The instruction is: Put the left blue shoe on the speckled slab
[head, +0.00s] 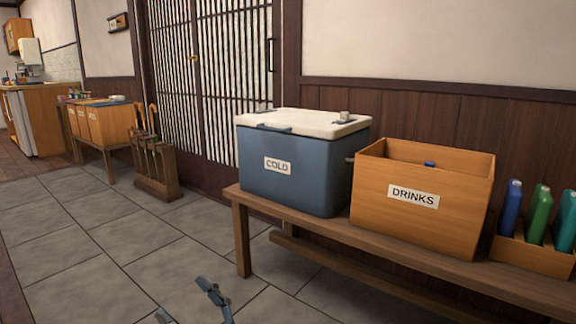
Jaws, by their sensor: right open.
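Neither the left blue shoe nor the speckled slab shows in the head view. My right gripper (184,300) is at the bottom edge, left of the middle, with its fingertips apart and nothing between them. It shows over the grey floor tiles, left of the bench. The rest of that arm is out of frame. My left gripper is not in view.
A wooden bench (243,243) along the wall carries a blue cooler (310,190) marked COLD, a wooden DRINKS box (465,190) and several bottles. An umbrella stand (155,185) and a side table with boxes (113,127) stand farther left. Grey tiled floor (115,235) is clear at left.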

